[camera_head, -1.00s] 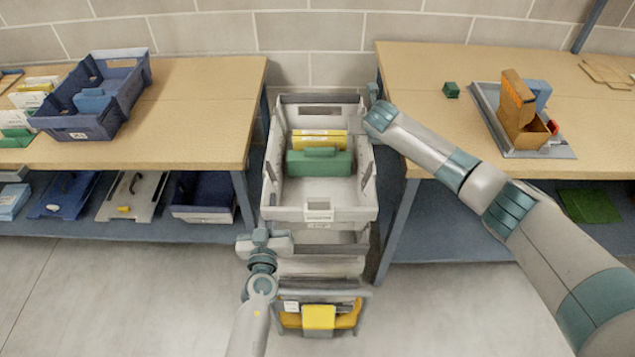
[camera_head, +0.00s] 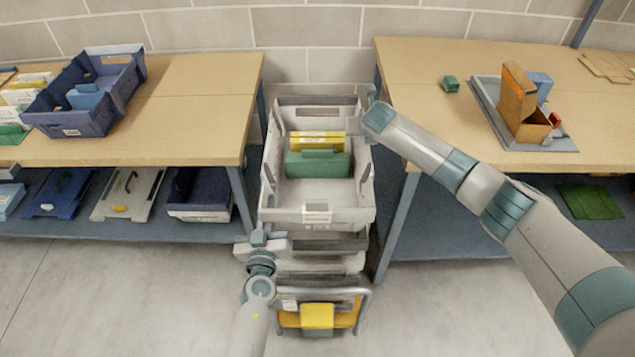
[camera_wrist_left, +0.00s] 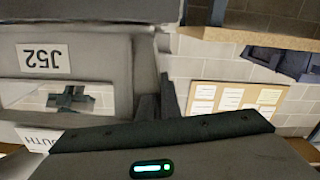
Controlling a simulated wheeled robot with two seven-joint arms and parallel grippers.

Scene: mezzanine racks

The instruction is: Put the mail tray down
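The mail tray (camera_head: 345,218) is a light grey open tray holding yellow folders (camera_head: 318,140) and a green folder (camera_head: 318,165). It looks level above a wheeled cart (camera_head: 365,300) between two benches; I cannot tell whether it touches what is below. My left gripper (camera_head: 264,240) is at its near left corner. In the left wrist view, the dark fingers (camera_wrist_left: 158,100) sit close together at the edge of a grey wall (camera_wrist_left: 110,60) labelled J52. My right gripper (camera_head: 371,95) is at the far right rim, and its fingers are too small to read.
A bench with a blue tray (camera_head: 120,97) stands left, with more trays on its lower shelf. The right bench (camera_head: 425,70) carries a green block (camera_head: 450,84) and a grey tray (camera_head: 555,142) with an orange box. Both benches stand close beside the mail tray.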

